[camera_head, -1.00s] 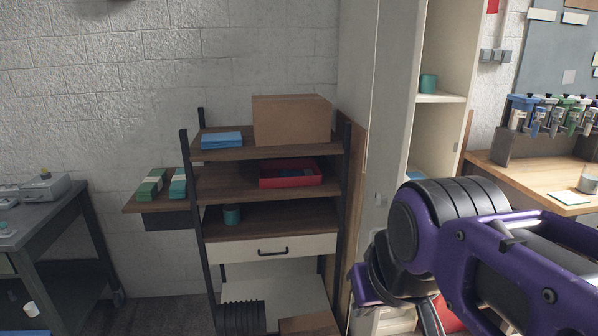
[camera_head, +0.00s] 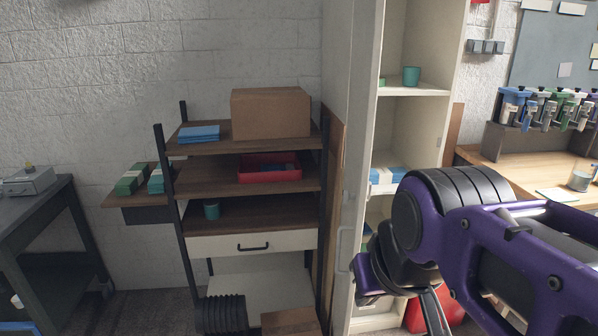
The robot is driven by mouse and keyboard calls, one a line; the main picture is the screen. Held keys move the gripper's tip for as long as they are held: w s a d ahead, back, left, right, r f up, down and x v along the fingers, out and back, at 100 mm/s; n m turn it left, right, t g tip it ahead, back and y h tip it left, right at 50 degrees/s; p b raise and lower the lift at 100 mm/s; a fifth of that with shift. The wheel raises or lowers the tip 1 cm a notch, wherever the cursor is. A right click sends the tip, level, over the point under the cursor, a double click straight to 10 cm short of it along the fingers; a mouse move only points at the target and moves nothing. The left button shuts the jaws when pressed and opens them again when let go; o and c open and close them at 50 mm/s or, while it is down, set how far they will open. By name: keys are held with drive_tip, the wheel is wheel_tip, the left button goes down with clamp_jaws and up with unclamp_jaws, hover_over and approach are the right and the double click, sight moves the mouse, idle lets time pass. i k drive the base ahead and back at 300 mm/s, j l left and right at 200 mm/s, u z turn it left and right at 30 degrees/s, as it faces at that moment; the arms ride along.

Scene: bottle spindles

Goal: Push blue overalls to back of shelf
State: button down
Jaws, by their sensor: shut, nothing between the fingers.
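A folded blue cloth stack (camera_head: 199,133) lies flat on the top board of the dark-framed shelf unit (camera_head: 222,146), at its left end. Another blue and white folded item (camera_head: 387,176) lies on a shelf inside the tall white cabinet (camera_head: 412,91), partly hidden by my arm. I cannot tell for certain which of these is the blue overalls. My purple and black arm fills the lower right, in front of the cabinet and well apart from the shelf unit. My gripper's fingertips do not show.
A cardboard box (camera_head: 270,113) stands right of the blue stack on the top board. A red tray (camera_head: 270,175) and a teal cup (camera_head: 211,209) are on lower boards. The cabinet's pale door panel (camera_head: 347,130) stands between shelf unit and cabinet. A workbench (camera_head: 540,178) is at right.

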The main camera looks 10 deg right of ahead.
sight(379, 176)
drive_tip(key=i+l, duration=0.1)
drive_tip(key=l, duration=0.3)
drive_tip(key=i+l, duration=0.15)
drive_tip(key=l, duration=0.25)
drive_tip(key=i+l, duration=0.1)
drive_tip(key=l, duration=0.3)
drive_tip(key=i+l, duration=0.1)
drive_tip(key=l, duration=0.3)
drive_tip(key=i+l, duration=0.25)
drive_tip(key=l, duration=0.15)
drive_tip(key=i+l, duration=0.25)
drive_tip(key=l, duration=0.15)
drive_tip(key=j+u, duration=0.05)
